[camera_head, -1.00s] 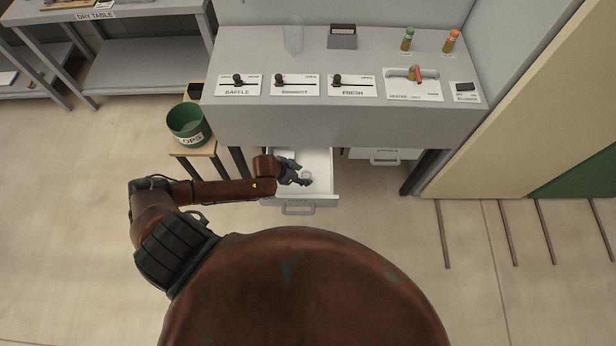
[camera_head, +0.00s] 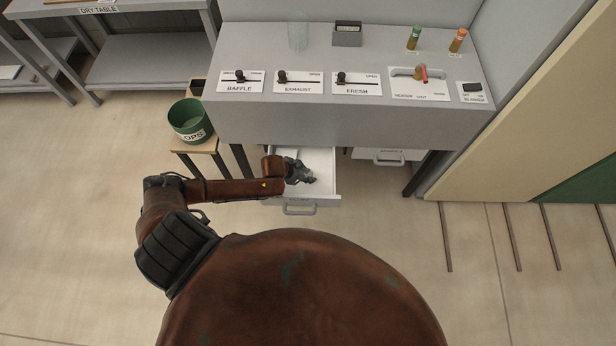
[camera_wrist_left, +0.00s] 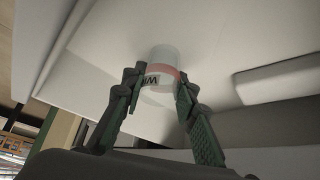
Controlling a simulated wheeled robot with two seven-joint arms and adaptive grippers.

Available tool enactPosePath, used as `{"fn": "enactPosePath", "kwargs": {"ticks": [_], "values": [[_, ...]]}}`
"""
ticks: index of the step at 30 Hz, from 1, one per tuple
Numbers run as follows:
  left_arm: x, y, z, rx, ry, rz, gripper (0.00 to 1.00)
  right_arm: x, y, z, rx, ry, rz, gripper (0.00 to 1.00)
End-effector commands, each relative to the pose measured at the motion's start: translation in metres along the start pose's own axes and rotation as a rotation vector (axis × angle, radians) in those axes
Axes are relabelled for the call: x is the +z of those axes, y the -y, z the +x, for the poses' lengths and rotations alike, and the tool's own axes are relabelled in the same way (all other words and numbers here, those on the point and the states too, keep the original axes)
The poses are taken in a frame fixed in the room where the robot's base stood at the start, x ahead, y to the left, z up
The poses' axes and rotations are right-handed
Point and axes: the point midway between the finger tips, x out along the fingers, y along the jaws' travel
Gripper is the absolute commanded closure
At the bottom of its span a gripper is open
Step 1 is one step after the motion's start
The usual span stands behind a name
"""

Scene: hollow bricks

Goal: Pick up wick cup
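The wick cup (camera_wrist_left: 160,78) is a small white cup with a reddish band and a dark, partly hidden label. It is between the fingers of my left gripper (camera_wrist_left: 160,88) in the left wrist view, and both fingers press against its sides. In the head view my left gripper (camera_head: 306,176) is over the open white drawer (camera_head: 324,186), its fingers close together. The cup cannot be made out there. My right gripper is not in view.
The grey bench (camera_head: 340,122) overhangs the drawer's back and carries sliders and small bottles. A second drawer (camera_head: 384,156) is slightly open to the right. A green bin (camera_head: 188,122) stands on a stool to the left. The drawer walls surround my gripper.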

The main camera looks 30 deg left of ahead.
Motion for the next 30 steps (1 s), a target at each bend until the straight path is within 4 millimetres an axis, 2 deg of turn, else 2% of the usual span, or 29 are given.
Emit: {"fn": "enactPosePath", "kwargs": {"ticks": [7,14,20,24,26,30], "values": [[0.000,0.000,0.000,0.000,0.000,0.000,0.91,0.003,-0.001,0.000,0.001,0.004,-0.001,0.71],[-0.001,0.000,-0.001,0.000,-0.001,0.000,0.91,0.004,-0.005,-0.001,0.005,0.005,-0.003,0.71],[-0.007,0.000,-0.010,0.000,-0.002,0.000,0.91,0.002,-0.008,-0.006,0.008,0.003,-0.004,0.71],[-0.019,0.001,-0.029,-0.002,-0.004,0.001,0.91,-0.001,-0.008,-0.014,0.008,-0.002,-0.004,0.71],[-0.016,0.003,-0.041,-0.003,0.000,0.001,0.91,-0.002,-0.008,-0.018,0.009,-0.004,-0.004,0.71],[-0.012,0.009,-0.081,-0.003,0.001,0.002,0.91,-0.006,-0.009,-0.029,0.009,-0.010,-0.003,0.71]]}}
